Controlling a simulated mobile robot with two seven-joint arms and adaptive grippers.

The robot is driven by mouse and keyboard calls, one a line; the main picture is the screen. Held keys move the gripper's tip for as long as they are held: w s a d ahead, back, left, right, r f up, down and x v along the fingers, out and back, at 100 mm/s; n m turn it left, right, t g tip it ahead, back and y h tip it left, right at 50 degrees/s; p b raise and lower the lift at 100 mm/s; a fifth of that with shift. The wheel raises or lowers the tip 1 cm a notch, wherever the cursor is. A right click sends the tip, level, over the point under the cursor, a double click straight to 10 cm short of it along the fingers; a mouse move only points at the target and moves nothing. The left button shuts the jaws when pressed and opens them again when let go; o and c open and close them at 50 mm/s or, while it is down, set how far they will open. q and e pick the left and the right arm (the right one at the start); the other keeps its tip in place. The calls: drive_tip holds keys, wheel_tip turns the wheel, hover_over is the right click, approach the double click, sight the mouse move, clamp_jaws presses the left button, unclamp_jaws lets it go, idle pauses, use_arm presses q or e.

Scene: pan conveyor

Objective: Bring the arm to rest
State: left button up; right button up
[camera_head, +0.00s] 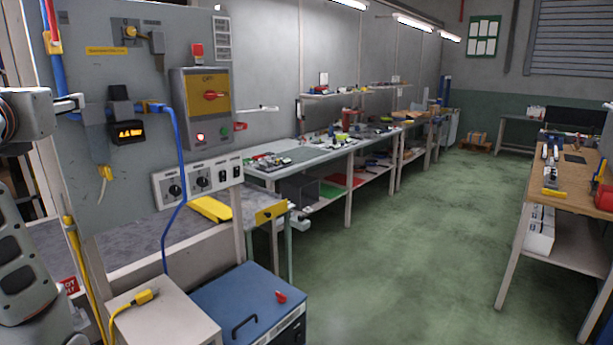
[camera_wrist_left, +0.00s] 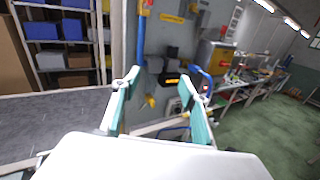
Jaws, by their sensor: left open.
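My left gripper (camera_wrist_left: 159,77) is open in the left wrist view. Its two teal-lined fingers stand apart, with nothing between them. Beyond the fingers is the grey control panel, at a distance I cannot judge. Parts of my left arm fill the left edge of the head view, close to the panel. My right gripper is in neither view.
The grey panel (camera_head: 150,75) carries switches, cables and a yellow control box (camera_head: 208,95). A blue cabinet (camera_head: 245,300) stands low in front. Workbenches line the wall, and another table (camera_head: 575,190) is at right. The green floor (camera_head: 420,240) between is clear.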

use_arm(q)
drive_tip(key=s+a+f+n+g+y, duration=0.2)
drive_tip(key=s+a+f+g+y, duration=0.2)
drive_tip(key=a+f+g+y, duration=0.55)
drive_tip(key=w+d+f+n+t+h, duration=0.1)
drive_tip(key=d+f+n+t+h, duration=0.7)
drive_tip(key=d+f+n, duration=0.75)
drive_tip(key=w+d+f+n+t+h, duration=0.2)
drive_tip(key=d+f+n+t+h, duration=0.85)
drive_tip(key=n, duration=0.95)
drive_tip(key=s+d+f+m+g+h, duration=0.1)
drive_tip(key=s+d+f+m+g, duration=0.15)
drive_tip(key=f, duration=0.55)
drive_tip(key=s+d+f+m+g, duration=0.1)
drive_tip(key=s+f+m+g, duration=0.1)
drive_tip(key=f+g, duration=0.35)
drive_tip(key=s+d+f+m+g+h, duration=0.1)
drive_tip(key=s+f+m, duration=0.15)
drive_tip(key=f, duration=0.65)
drive_tip(key=s+f+m+g+y, duration=0.1)
drive_tip(key=s+f+g, duration=0.5)
drive_tip(key=s+f, duration=0.6)
wheel_tip(320, 180, down, 4)
drive_tip(key=shift+s+d+f+m+y, duration=0.25)
drive_tip(key=shift+s+m+y, duration=0.15)
drive_tip(key=shift+m, duration=0.35)
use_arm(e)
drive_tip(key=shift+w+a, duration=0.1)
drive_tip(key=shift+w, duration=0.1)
